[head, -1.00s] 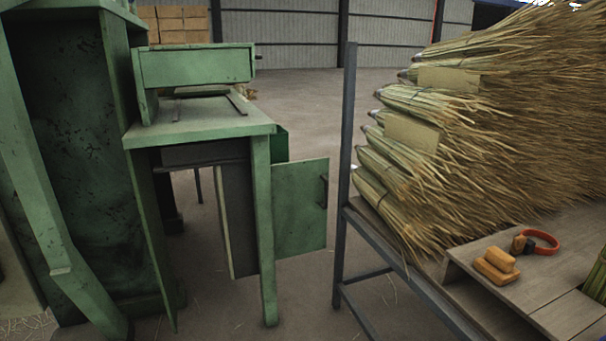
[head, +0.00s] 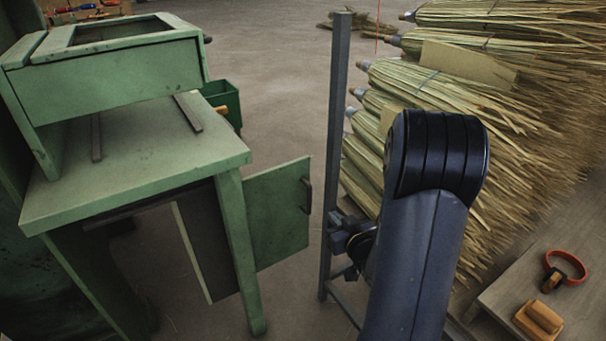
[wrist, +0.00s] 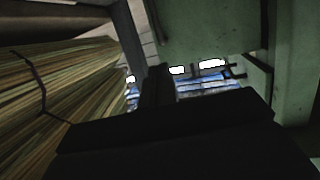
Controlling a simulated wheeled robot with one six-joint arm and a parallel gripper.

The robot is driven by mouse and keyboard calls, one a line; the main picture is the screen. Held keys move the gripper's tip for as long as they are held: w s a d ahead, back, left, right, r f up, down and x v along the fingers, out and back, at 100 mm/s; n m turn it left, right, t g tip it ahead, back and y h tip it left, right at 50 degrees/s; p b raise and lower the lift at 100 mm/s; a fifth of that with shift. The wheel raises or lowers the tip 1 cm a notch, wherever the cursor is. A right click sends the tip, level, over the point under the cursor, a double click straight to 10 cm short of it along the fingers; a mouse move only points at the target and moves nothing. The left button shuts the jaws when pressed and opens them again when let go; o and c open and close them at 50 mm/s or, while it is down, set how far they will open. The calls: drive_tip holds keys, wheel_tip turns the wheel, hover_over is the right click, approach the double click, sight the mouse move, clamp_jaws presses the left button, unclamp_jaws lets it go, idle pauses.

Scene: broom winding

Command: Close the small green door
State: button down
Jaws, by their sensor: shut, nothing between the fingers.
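The small green door (head: 278,215) hangs open to the right of the green machine table's front leg in the head view. Its dark handle (head: 306,195) is on its right edge. My arm reaches in from the bottom right, and its dark wrist parts lie right of the door, by the grey post. In the wrist view my gripper (wrist: 157,82) is a dark shape with its fingers together and empty. A green panel (wrist: 205,30), which looks like the door, fills the upper middle there. I see no clear contact with the door; the fingertips are hidden in the head view.
The grey rack post (head: 337,130) stands close to my wrist, right of the door. Bundled brooms (head: 440,100) are stacked behind my arm. The green table (head: 140,150) stands at left. Bare floor (head: 275,100) lies between table and post.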

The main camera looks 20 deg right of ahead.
drive_tip(key=w, duration=0.1)
drive_tip(key=b, duration=0.3)
approach(310, 186)
drive_tip(key=x, duration=0.5)
drive_tip(key=shift+a+f, duration=0.15)
drive_tip(key=shift+f, duration=0.25)
drive_tip(key=shift+w+f, duration=0.1)
drive_tip(key=shift+w, duration=0.65)
drive_tip(key=shift+r+x, duration=0.15)
drive_tip(key=shift+x, duration=0.55)
drive_tip(key=shift+r+x, duration=0.15)
drive_tip(key=shift+x, duration=0.5)
